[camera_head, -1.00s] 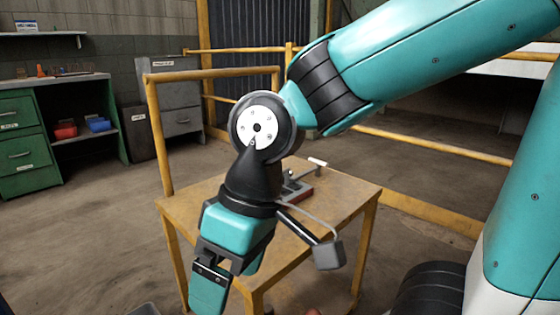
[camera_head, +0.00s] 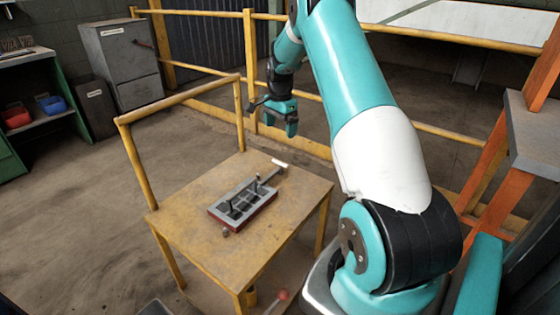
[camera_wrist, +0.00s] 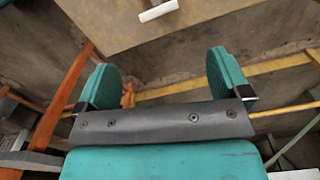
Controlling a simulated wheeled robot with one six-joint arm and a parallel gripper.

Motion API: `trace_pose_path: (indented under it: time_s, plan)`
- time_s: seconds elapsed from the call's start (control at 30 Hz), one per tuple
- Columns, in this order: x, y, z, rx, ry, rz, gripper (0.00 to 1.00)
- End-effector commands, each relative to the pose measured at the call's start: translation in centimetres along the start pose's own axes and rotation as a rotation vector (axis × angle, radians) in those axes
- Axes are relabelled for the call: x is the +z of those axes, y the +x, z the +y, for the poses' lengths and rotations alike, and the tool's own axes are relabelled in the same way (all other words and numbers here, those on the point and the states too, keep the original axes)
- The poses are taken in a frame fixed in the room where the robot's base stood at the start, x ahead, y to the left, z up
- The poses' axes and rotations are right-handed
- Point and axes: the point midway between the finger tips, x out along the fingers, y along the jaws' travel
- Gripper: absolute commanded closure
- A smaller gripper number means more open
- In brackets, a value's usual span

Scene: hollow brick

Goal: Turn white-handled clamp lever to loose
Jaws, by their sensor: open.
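The clamp lever's white handle (camera_head: 280,163) sticks out at the back right end of a grey and red clamp fixture (camera_head: 243,200) on the yellow table. In the wrist view the white handle (camera_wrist: 158,11) shows at the top edge, lying nearly level over the table's edge. My gripper (camera_head: 290,128) is up beyond the table's back side, apart from the handle. In the wrist view my gripper (camera_wrist: 165,75) has its two teal fingers spread wide with nothing between them. Most of the fixture is outside the wrist view.
The yellow table (camera_head: 200,230) has a raised rail (camera_head: 180,98) along its left side. A yellow barrier (camera_head: 310,145) runs behind it. A grey cabinet (camera_head: 122,65) stands back left, and an orange-framed bench (camera_head: 490,160) stands right. Bare floor lies left of the table.

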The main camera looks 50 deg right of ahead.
Motion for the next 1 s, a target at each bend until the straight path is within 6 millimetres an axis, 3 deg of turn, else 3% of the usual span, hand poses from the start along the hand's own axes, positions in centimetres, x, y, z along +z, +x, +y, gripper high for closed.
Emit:
trace_pose_path:
  time_s: [0.4, 0.6, 0.8, 1.0]
  plan:
    - [0.2, 9.7, 0.0, 0.003, -0.005, -0.002, 0.05]
    - [0.2, 13.4, 0.0, 0.002, -0.006, -0.002, 0.05]
    - [0.2, 15.2, 0.0, -0.001, -0.006, -0.001, 0.05]
    - [0.2, 15.5, 0.0, -0.001, -0.006, 0.0, 0.05]
